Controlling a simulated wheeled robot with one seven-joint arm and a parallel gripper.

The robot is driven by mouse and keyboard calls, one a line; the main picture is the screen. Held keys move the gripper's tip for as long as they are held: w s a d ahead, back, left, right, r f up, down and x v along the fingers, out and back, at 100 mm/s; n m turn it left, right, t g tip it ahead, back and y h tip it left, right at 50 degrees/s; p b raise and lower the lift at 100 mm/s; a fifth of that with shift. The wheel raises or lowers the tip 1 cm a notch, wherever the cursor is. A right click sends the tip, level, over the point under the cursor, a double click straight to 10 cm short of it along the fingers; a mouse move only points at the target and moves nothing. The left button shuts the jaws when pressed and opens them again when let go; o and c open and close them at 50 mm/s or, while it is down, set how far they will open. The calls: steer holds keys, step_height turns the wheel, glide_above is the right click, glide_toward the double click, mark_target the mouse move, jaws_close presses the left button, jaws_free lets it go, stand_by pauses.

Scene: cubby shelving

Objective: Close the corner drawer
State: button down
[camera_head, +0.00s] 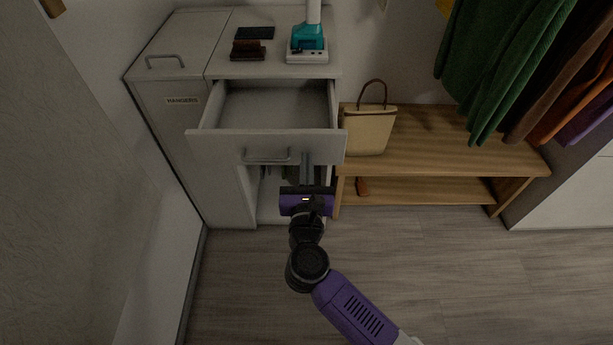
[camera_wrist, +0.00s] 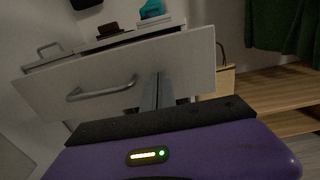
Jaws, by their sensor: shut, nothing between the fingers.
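The corner drawer (camera_head: 228,145) is a white drawer pulled well out of its cabinet, and its inside looks empty. Its front also shows in the wrist view (camera_wrist: 196,68), with a curved metal handle (camera_wrist: 100,90). The handle (camera_head: 267,157) sits at the middle of the front in the head view. My gripper (camera_head: 307,160) is shut and empty. Its fingers point at the drawer front, right of the handle. In the wrist view the fingers (camera_wrist: 157,90) overlap the lower part of the front; I cannot tell whether they touch it.
A bin labelled hangers (camera_head: 170,110) stands left. A wooden bench (camera_head: 430,150) with a beige bag (camera_head: 369,130) stands right. Floor in front is clear.

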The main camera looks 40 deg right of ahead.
mark_target(308, 115)
steer(key=shift+w+d, duration=0.3)
steer(key=shift+w, duration=0.1)
steer(key=shift+w+d, duration=0.1)
steer(key=b+x, duration=0.3)
steer(key=x, duration=1.6)
steer(key=shift+f, duration=0.1)
steer(key=shift+w+d, duration=0.2)
steer(key=shift+w, duration=0.1)
steer(key=shift+w+d+r, duration=0.1)
steer(key=shift+r, duration=0.15)
steer(key=shift+d, duration=0.1)
